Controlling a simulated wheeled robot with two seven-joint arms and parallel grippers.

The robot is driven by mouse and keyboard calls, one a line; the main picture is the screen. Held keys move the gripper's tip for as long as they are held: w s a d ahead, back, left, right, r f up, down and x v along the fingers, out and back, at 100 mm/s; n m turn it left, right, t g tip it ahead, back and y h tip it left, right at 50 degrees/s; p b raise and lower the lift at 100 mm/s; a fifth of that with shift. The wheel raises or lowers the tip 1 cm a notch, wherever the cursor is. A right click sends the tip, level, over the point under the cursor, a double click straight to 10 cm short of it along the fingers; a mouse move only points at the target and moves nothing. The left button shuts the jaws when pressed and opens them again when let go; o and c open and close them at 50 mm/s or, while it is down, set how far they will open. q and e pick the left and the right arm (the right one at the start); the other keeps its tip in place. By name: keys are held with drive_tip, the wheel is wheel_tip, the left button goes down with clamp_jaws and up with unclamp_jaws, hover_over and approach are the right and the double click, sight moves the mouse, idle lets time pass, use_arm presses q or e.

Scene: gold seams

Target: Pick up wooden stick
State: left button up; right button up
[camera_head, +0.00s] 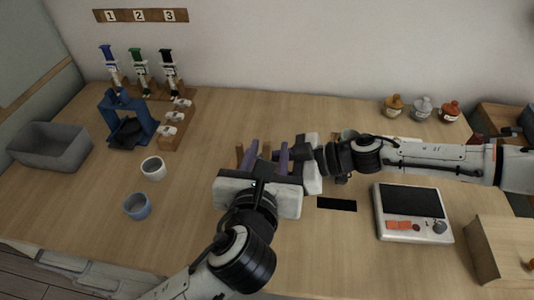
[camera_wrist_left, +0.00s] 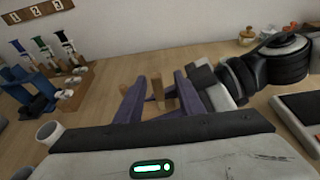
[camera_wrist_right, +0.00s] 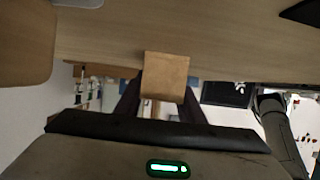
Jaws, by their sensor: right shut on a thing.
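A light wooden stick shows end-on in the right wrist view (camera_wrist_right: 166,75), between the fingers of my right gripper (camera_wrist_right: 160,100), which is shut on it. In the head view the right gripper reaches in from the right, its fingers largely hidden behind my left gripper (camera_head: 267,154). The left gripper points away from the camera, its purple fingers spread. In the left wrist view, upright wood (camera_wrist_left: 157,88) shows between the spread left fingers (camera_wrist_left: 160,82), apparently not pinched by them. Another upright wooden piece stands just left of the left gripper in the head view (camera_head: 239,156).
A white cup (camera_head: 153,169) and a blue-grey cup (camera_head: 137,206) stand left of the grippers. A grey bin (camera_head: 50,147), a blue stand (camera_head: 125,125) and a wooden rack (camera_head: 175,125) are farther left. A scale-like device (camera_head: 412,212) and a dark slot (camera_head: 337,204) lie right.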

use_arm(q)
drive_tip(key=shift+a+x, duration=0.1)
drive_tip(key=shift+x, duration=1.4)
drive_tip(key=shift+a+x, duration=0.15)
drive_tip(key=shift+x, duration=1.3)
clamp_jaws()
